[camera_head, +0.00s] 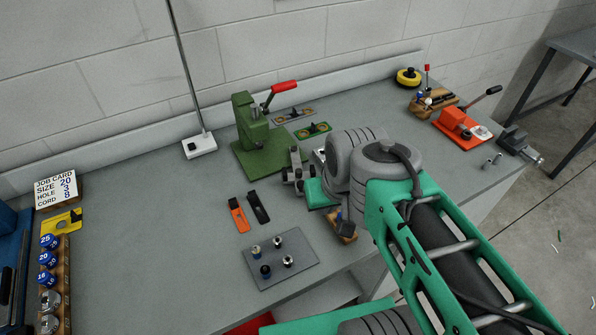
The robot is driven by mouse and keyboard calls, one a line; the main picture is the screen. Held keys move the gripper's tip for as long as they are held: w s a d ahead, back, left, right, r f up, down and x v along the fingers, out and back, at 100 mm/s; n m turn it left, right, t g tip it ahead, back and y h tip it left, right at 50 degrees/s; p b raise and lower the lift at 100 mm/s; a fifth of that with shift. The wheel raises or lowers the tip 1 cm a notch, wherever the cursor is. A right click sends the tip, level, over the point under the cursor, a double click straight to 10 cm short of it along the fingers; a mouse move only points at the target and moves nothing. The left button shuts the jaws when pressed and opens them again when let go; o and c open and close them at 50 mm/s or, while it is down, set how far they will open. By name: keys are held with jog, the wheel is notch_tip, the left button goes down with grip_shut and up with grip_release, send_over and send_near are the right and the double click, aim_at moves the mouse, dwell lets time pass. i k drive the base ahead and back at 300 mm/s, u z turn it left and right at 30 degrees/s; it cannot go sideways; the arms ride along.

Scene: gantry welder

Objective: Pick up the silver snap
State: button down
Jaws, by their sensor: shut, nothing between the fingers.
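A grey plate (301,248) near the front of the bench holds several small snap parts standing upright. One silver snap (288,261) is at its right front, and another silvery part with a dark middle (278,241) stands behind it. A brass-coloured part (256,250) and a black part (265,271) are to the left. My gripper (297,173), partly hidden by my green and grey arm, appears beyond the plate, apart from the snaps. It is shut and empty; its fingertips are small and hard to make out.
A green press (254,135) with a red handle stands behind. Orange (238,215) and black (258,207) tools lie left of my gripper. A red press (462,128) is at the far right. A job card (56,190) stands at left. The left-middle bench is clear.

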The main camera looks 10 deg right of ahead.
aim_at(255, 250)
jog(key=k, duration=0.5)
jog(key=u, duration=1.2)
jog(key=i, duration=0.2)
jog(key=u, duration=1.4)
